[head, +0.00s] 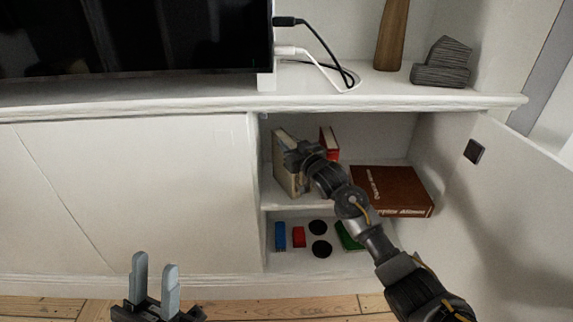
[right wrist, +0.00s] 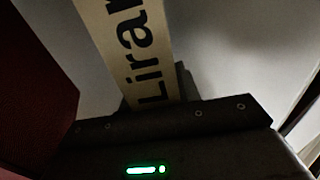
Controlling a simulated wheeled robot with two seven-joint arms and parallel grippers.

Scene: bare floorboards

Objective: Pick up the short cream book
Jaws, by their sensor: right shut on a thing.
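The cream book (head: 282,172) stands upright at the left of the upper shelf in the open cabinet. My right gripper (head: 297,157) reaches into the cabinet and is shut on it, hiding part of it. In the right wrist view the cream spine (right wrist: 126,45) with dark letters "Liran" runs down to the gripper body, where the fingers are mostly hidden. My left gripper (head: 155,268) is open and empty, low in front of the closed cabinet doors.
A red book (head: 329,143) stands behind my right wrist. A large brown book (head: 392,191) lies at the shelf's right. Several small items, including a blue one (head: 280,236), lie on the lower shelf. The open door (head: 510,200) bounds the right side.

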